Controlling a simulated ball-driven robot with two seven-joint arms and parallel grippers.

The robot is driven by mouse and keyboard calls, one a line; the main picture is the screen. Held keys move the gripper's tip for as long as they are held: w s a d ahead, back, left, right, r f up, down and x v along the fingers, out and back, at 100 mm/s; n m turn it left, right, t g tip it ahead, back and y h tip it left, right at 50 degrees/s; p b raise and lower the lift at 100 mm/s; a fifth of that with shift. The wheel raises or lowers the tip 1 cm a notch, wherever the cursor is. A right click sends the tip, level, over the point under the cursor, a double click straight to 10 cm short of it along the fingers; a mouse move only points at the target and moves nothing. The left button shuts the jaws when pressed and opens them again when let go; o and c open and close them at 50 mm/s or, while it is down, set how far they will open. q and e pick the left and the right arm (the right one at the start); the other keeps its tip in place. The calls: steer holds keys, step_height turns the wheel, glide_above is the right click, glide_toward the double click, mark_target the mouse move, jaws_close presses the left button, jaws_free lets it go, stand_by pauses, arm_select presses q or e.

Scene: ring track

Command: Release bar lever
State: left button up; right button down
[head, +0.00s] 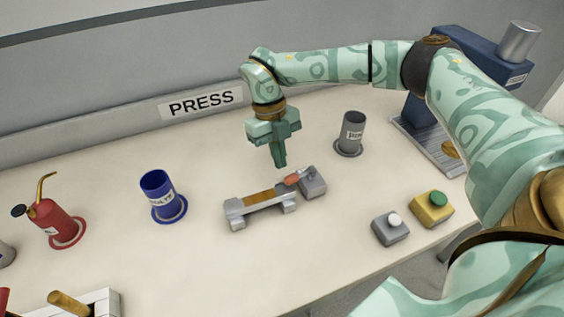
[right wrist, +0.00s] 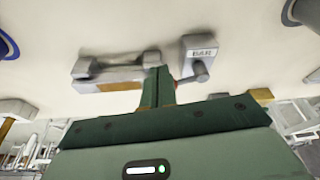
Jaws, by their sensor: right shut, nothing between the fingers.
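The bar lever has a red handle (head: 293,179) on a small grey block (head: 314,184), at the right end of a grey holder (head: 235,212) with a brown bar (head: 260,198) across it. In the right wrist view the block (right wrist: 200,48) carries the label BAR, and the handle is mostly hidden behind my fingers. My right gripper (head: 281,163) points down with its fingers shut and empty. In the head view its tips show just above and left of the red handle; whether they touch it I cannot tell. My left gripper is not in view.
A blue cup (head: 157,187) and a red oil can (head: 52,220) stand to the left. A grey cup (head: 352,132) stands behind right. A grey box with a white button (head: 390,228) and a yellow box with a green button (head: 432,208) are at the front right. A blue machine (head: 470,75) stands far right.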

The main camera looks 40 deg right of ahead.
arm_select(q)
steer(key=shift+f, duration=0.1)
arm_select(e)
steer(key=shift+s+f, duration=0.15)
steer(key=shift+s, duration=0.7)
